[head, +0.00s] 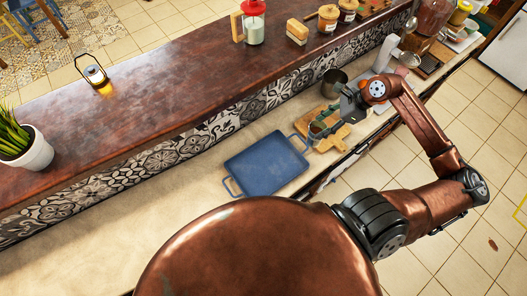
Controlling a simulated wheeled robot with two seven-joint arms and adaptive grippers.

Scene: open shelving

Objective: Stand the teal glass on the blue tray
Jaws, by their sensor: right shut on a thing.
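The blue tray (265,166) lies flat on the pale lower counter, with a handle at each end. It looks empty. My right gripper (336,117) reaches in from the right, above the wooden board just right of the tray. It is shut on the teal glass (318,128), a small dark greenish shape at its fingertips. The fingers partly hide the glass, and I cannot tell whether it touches the board. My left gripper is out of view.
A wooden board (331,141) lies beside the tray, with a metal pot (334,84) behind it. The counter left of the tray is clear.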

